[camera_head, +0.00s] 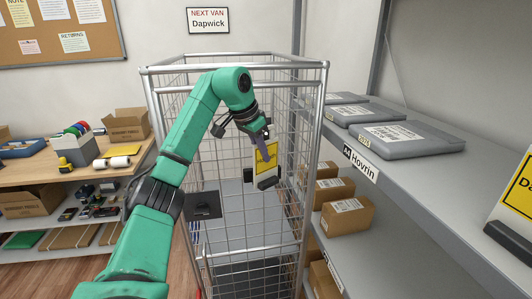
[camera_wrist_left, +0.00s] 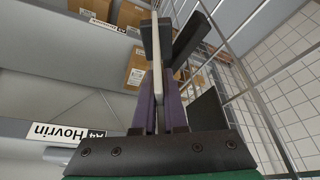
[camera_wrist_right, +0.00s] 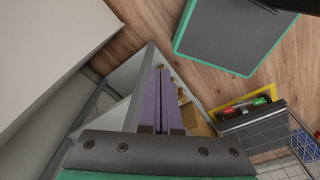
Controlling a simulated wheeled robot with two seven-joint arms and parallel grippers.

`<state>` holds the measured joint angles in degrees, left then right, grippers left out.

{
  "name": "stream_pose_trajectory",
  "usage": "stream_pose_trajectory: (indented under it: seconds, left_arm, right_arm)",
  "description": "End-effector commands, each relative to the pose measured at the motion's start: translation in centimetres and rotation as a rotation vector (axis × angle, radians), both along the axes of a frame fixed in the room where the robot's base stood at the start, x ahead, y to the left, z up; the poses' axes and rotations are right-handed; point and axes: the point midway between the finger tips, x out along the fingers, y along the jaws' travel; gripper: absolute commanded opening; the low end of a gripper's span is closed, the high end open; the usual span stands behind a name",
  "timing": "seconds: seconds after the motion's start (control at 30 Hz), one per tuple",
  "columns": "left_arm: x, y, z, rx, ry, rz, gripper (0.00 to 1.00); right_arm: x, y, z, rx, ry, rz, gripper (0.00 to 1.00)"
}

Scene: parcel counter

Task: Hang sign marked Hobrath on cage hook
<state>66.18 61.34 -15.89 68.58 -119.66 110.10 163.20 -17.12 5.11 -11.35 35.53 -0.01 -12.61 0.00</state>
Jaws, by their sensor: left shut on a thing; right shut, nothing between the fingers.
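My left gripper (camera_head: 265,134) is shut on the upper part of a sign (camera_head: 265,163) with a yellow panel, white border and dark foot. The lettering on this sign is too small to read. It hangs upright in front of the wire mesh cage (camera_head: 236,64); whether it touches the mesh I cannot tell. In the left wrist view the sign (camera_wrist_left: 157,60) shows edge-on between the purple fingers. I cannot make out the cage hook. My right gripper (camera_wrist_right: 162,98) is shut and empty, seen only in its own wrist view.
A second yellow sign (camera_head: 519,190), its text starting "Da", stands on the right shelf (camera_head: 440,200) beside grey parcels (camera_head: 405,138). Cardboard boxes (camera_head: 347,216) sit below. A wall notice (camera_head: 208,20) reads "NEXT VAN Dapwick". A wooden bench (camera_head: 90,172) stands left.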

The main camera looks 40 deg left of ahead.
Motion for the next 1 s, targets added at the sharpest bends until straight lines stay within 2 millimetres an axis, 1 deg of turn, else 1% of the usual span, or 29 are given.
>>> stream_pose_trajectory:
  seconds: [0.03,0.3,0.4,0.43,0.47,0.5,1.0]
  left_arm:
    - [0.1,0.4,0.0,0.009,-0.004,0.012,0.0]
    - [0.1,0.4,0.0,0.009,-0.004,0.012,0.0]
    - [0.1,0.4,0.0,0.008,-0.004,0.013,0.0]
    - [0.1,0.4,0.0,0.008,-0.004,0.013,0.18]
    - [0.1,0.4,0.0,0.008,-0.004,0.013,0.3]
    - [0.1,0.4,0.0,0.008,-0.003,0.012,0.45]
    - [0.0,0.1,0.1,0.004,0.0,0.005,0.46]
  right_arm:
    - [0.0,0.1,0.0,0.001,0.0,0.0,0.0]
    - [-0.1,1.3,-0.1,0.018,0.001,-0.003,0.0]
    - [-0.1,1.3,-0.1,0.019,0.001,-0.003,0.0]
    - [-0.1,1.3,-0.1,0.018,0.001,-0.003,0.0]
    - [-0.1,1.2,-0.1,0.017,0.002,-0.002,0.0]
    - [-0.2,1.1,-0.1,0.015,0.002,-0.003,0.0]
    - [-0.1,0.6,-0.1,0.009,0.002,0.0,0.0]
